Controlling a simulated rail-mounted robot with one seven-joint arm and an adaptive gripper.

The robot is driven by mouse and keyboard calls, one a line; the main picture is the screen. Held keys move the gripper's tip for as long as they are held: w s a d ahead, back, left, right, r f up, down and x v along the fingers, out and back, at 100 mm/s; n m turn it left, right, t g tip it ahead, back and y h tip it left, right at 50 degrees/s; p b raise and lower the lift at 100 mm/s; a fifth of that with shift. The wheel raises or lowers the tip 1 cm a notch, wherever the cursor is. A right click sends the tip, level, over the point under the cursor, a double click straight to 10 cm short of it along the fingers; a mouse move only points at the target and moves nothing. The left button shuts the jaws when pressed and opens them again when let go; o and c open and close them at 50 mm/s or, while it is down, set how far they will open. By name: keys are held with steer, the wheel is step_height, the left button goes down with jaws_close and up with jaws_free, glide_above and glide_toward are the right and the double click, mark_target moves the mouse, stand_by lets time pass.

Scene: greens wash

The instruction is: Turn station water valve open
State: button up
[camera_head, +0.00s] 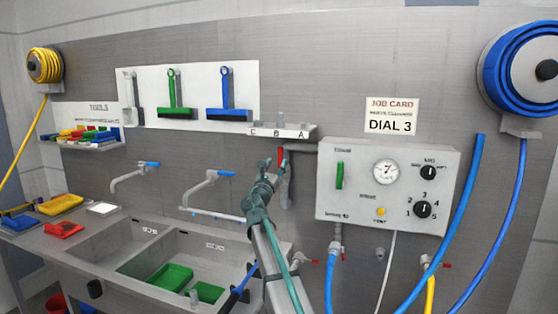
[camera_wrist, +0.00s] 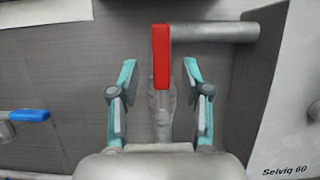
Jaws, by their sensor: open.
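The station water valve has a red lever handle (camera_wrist: 161,58), which stands upright in the wrist view. Its grey body (camera_wrist: 163,115) runs down below the lever. In the head view the red lever (camera_head: 280,157) shows at the left end of a grey pipe, beside the control box. My gripper (camera_wrist: 160,72) is open, with one teal fingertip on each side of the lever in the picture. I see gaps on both sides and no contact. In the head view my gripper (camera_head: 267,180) is just below and left of the lever, and partly covers the valve.
A grey pipe (camera_wrist: 215,32) runs right from the valve to the control box (camera_head: 330,205). A small shelf (camera_head: 285,131) sits above the valve. A blue-handled tap (camera_head: 222,173) is to the left, over the sinks. Hoses hang at the right.

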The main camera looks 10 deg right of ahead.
steer(key=v, duration=0.6)
steer(key=shift+s, duration=0.25)
steer(key=shift+a, duration=0.1)
